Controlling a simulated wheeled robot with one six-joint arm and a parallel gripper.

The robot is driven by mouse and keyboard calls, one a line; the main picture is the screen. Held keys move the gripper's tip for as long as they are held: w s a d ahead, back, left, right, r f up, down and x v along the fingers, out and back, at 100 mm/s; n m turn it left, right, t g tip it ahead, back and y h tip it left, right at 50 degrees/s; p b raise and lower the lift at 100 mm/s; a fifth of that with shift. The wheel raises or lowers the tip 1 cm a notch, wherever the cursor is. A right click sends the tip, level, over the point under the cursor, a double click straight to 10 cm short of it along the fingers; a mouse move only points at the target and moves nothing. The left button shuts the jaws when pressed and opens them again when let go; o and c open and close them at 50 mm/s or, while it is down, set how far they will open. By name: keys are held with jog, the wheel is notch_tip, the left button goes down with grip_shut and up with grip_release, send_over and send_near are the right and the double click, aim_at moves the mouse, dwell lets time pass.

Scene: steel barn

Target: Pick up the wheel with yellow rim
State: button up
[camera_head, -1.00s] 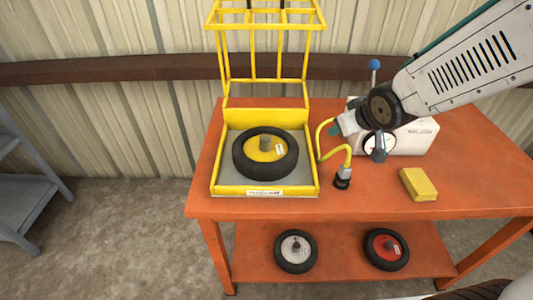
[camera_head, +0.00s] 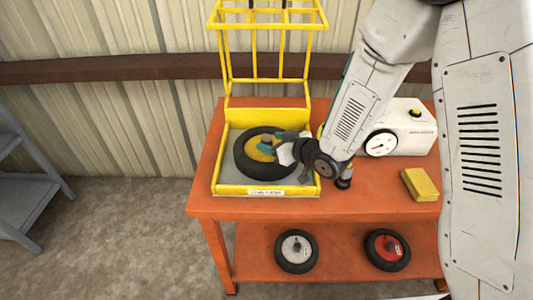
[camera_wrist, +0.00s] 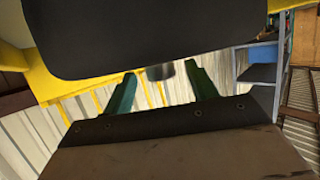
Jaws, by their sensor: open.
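The wheel with the yellow rim (camera_head: 247,168) lies flat in the yellow-edged tray on the orange table. It has a black tyre, and the gripper hides part of its rim. My gripper (camera_head: 272,142) reaches in from the right, its teal fingers over the wheel's middle. In the wrist view the green fingers (camera_wrist: 160,80) are spread apart, with the grey hub post (camera_wrist: 160,72) showing between their tips, apparently not touched. The large black shape at the top of that view looks like the tyre (camera_wrist: 150,35).
The tray (camera_head: 235,190) has a raised yellow cage (camera_head: 268,30) at its back. A white box with a gauge (camera_head: 405,130) and a yellow block (camera_head: 419,184) stand to the right. Two wheels, grey-rimmed (camera_head: 296,251) and red-rimmed (camera_head: 387,250), rest on the lower shelf. A grey shelf (camera_head: 25,185) stands left.

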jog(key=shift+x, duration=1.5)
grip_shut()
